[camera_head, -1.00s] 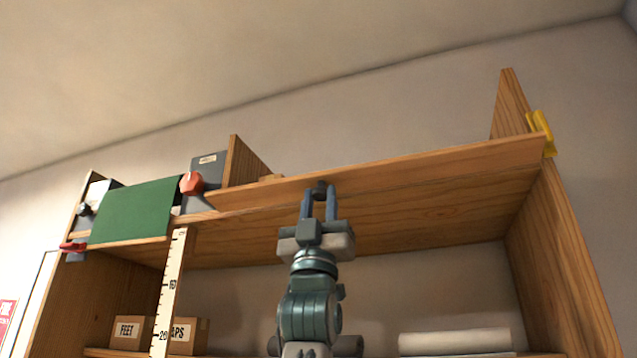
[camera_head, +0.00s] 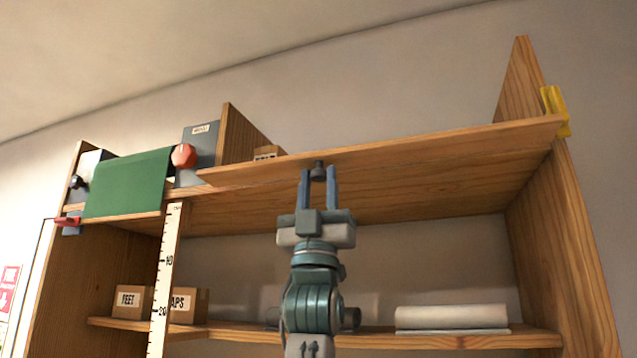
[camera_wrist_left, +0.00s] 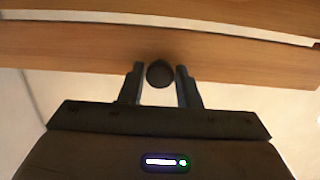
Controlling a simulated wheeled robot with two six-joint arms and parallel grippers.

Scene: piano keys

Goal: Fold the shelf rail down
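The shelf rail (camera_head: 430,145) is a long wooden board along the front edge of the upper shelf, right of the green cloth. A dark round knob (camera_head: 318,170) sits on its face. My left gripper (camera_head: 318,174) is raised in front of the rail, its two blue-grey fingers on either side of the knob. In the left wrist view the knob (camera_wrist_left: 160,73) lies between the fingertips with a narrow gap on each side, so the gripper looks open around it. My right gripper is not in view.
Left of the rail are a red knob (camera_head: 184,156), a green cloth (camera_head: 128,184) and a hanging white ruler (camera_head: 166,270). A yellow bracket (camera_head: 556,110) is at the right post. Below are labelled boxes (camera_head: 133,301) and a white roll (camera_head: 452,317).

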